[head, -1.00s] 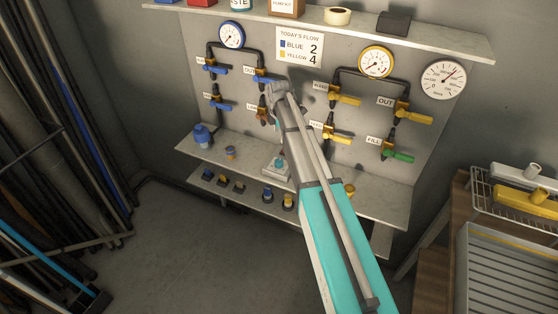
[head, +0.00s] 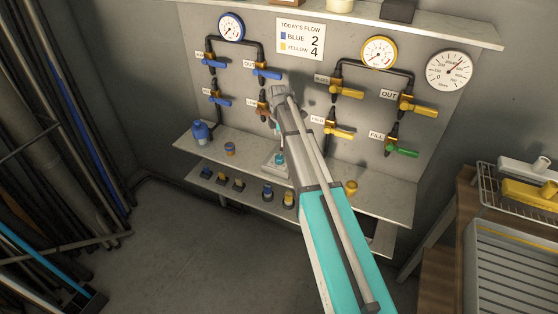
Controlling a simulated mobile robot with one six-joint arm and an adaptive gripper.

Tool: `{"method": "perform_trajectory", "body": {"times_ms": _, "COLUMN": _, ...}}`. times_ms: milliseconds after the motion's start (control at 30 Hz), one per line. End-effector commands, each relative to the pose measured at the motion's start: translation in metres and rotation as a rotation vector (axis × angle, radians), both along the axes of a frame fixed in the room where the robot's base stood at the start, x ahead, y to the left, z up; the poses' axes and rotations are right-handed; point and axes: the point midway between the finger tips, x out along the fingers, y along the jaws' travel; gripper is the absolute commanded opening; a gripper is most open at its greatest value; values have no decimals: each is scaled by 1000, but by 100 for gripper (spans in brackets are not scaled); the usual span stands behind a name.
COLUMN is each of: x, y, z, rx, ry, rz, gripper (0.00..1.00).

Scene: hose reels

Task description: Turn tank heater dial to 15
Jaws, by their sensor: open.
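No dial is clearly marked as the tank heater in the head view, and I cannot read a 15 anywhere. A small pale box with a teal top (head: 280,158) stands on the upper bench shelf, just left of my arm. I cannot tell whether it is the heater, and its scale is too small to read. My gripper (head: 279,96) is at the far end of my arm, in front of the valve board and above that box. It is open, small in view, and its fingers are largely hidden. Nothing shows held in it.
The board (head: 345,45) carries blue valves (head: 267,73), yellow valves (head: 347,92), a green-handled valve (head: 403,152) and a white gauge (head: 449,70). A wooden stand (head: 447,245) with a grey tray is at right. Hoses and pipes crowd the left.

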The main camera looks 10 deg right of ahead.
Motion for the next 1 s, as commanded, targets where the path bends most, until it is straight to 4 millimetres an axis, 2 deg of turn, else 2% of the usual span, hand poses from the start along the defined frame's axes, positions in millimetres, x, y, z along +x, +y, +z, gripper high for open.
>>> {"method": "perform_trajectory", "body": {"times_ms": 33, "x": 0, "y": 0, "z": -8, "rx": 0, "ry": 0, "rz": 0, "gripper": 87}}
{"method": "perform_trajectory", "body": {"times_ms": 1000, "x": 0, "y": -1, "z": -82, "rx": 0, "ry": 0, "rz": -2, "gripper": 87}}
